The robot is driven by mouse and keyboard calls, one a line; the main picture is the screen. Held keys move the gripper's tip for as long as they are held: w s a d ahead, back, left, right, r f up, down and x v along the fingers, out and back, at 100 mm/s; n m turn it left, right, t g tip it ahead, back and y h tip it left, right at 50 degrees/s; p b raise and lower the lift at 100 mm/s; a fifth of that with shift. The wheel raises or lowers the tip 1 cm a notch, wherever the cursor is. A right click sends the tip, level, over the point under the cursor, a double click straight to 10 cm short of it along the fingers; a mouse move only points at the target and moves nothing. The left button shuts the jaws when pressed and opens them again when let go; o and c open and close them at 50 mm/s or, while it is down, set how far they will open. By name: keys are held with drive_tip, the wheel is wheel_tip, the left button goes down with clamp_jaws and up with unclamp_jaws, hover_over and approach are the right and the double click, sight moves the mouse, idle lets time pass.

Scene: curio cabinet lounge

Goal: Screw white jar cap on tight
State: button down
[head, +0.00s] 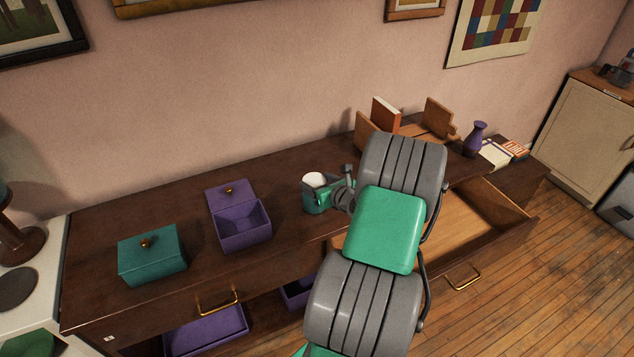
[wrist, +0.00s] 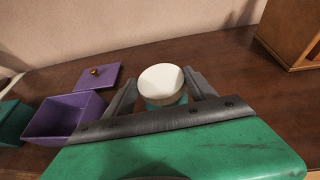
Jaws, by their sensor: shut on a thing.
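The white jar cap (head: 314,180) sits on top of the green jar (head: 313,203), which stands on the dark wooden cabinet top. In the wrist view the cap (wrist: 161,82) shows as a pale disc between the fingers, with a little of the green jar (wrist: 167,103) below it. My gripper (head: 330,192) reaches in from the right at the height of the cap and jar. It is shut with a finger (wrist: 163,92) on each side. Whether the cap sits flush on the jar is too small to tell.
An open purple box (head: 245,238) and a closed teal box (head: 152,270) stand to the left. An open drawer (head: 490,230) juts out at the right. Behind my arm are a wooden book holder (head: 437,118), an orange book (head: 385,113) and a purple vase (head: 475,139).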

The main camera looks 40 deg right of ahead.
drive_tip(key=shift+c, duration=1.1)
unclamp_jaws()
drive_tip(key=v, duration=0.8)
drive_tip(key=shift+b, duration=0.35)
drive_tip(key=shift+w, duration=0.1)
